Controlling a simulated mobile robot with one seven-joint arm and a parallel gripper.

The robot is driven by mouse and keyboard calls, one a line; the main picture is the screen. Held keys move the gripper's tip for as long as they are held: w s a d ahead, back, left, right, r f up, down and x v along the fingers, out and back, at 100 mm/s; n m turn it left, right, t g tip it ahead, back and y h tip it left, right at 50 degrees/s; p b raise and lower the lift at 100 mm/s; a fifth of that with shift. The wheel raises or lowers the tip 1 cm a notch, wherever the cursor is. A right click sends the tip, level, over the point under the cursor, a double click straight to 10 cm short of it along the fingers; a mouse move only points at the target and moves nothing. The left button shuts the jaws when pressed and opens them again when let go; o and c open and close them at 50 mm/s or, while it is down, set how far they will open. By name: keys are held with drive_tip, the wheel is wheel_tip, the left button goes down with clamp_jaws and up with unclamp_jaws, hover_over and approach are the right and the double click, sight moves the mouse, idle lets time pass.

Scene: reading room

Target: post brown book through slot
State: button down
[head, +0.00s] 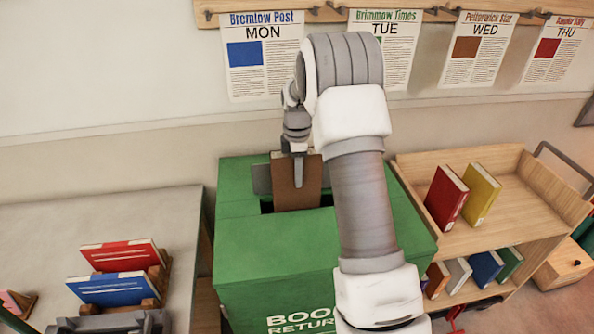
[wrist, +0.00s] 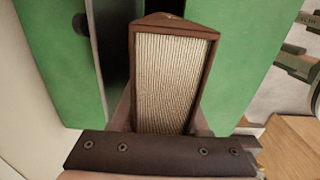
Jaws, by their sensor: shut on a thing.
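My gripper (head: 298,170) is shut on the brown book (head: 296,192) above the green book return box (head: 268,248). The book is upright, and its lower end is at the dark slot (head: 326,201) in the top of the box. I cannot tell how far the lower end is inside. In the wrist view the book (wrist: 174,82) shows its pale page edges and brown cover between the fingers (wrist: 160,120). The dark slot opening (wrist: 113,50) shows beside it, between green parts of the box (wrist: 62,62).
A wooden cart (head: 520,208) on the right holds a red book (head: 446,197), a yellow book (head: 482,193) and several lower books. A grey table (head: 60,235) on the left holds a red book (head: 122,255) and a blue book (head: 112,290). Newspapers hang on the wall behind.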

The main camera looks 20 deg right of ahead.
drive_tip(key=shift+f+b, duration=1.55)
drive_tip(key=shift+f, duration=1.15)
drive_tip(key=shift+c, duration=1.7)
unclamp_jaws()
drive_tip(key=shift+f, duration=0.1)
wheel_tip(320, 180, up, 18)
drive_tip(key=shift+f, duration=0.2)
